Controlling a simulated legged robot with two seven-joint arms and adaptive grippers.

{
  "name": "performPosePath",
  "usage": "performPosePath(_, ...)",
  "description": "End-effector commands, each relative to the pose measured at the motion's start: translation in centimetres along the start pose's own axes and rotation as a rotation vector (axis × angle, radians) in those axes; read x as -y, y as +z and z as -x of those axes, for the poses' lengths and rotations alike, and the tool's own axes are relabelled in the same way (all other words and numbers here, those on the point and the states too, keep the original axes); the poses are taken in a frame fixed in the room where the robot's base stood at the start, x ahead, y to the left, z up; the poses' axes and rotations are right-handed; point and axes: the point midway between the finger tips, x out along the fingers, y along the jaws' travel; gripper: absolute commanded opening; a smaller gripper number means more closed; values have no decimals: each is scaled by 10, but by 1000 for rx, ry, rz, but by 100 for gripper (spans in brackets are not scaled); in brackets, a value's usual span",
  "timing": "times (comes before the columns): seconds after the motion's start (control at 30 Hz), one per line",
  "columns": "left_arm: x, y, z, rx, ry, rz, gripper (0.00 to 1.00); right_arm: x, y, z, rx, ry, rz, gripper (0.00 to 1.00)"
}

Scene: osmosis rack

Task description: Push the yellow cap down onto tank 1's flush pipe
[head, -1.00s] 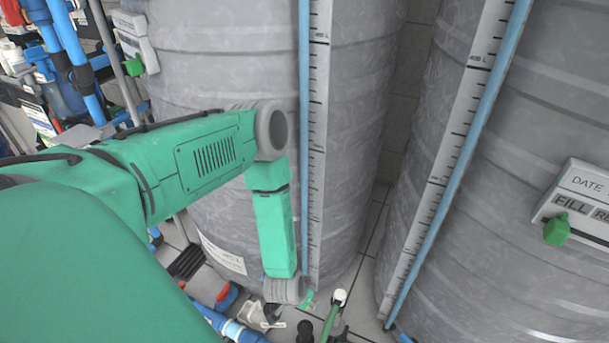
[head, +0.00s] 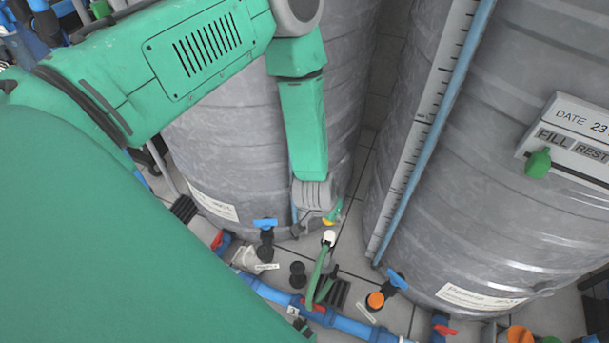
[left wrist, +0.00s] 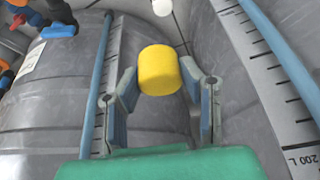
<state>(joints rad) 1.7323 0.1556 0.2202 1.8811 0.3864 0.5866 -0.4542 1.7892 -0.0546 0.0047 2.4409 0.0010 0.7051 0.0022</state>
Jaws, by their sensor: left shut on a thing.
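The yellow cap (left wrist: 160,70) sits between the two grey fingers of my left gripper (left wrist: 163,92), which is shut on it. The cap looks apart from that end. The white end also shows at the top of the left wrist view (left wrist: 162,6). I cannot read which tank is tank 1. My right gripper is not in view.
Two large grey tanks, left (head: 235,150) and right (head: 510,190), leave a narrow gap of tiled floor. Blue pipework (head: 350,327), a blue-handled valve (head: 265,225), a black fitting (head: 297,272) and an orange-ended fitting (head: 375,300) lie around the green pipe.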

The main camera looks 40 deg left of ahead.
Motion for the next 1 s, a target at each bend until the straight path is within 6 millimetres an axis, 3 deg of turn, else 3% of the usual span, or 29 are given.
performPosePath(0.03, -8, -16, 15, -7, 6, -17, 18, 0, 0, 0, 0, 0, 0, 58)
performPosePath(0.2, -24, -51, 61, -7, 19, -51, 18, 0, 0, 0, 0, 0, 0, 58)
performPosePath(0.6, -36, -106, 176, -6, 34, -86, 18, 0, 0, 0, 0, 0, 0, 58)
performPosePath(0.8, -34, -116, 212, -2, 33, -82, 18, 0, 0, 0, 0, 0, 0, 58)
performPosePath(1.0, -34, -118, 223, 2, 32, -76, 18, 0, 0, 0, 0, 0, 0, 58)
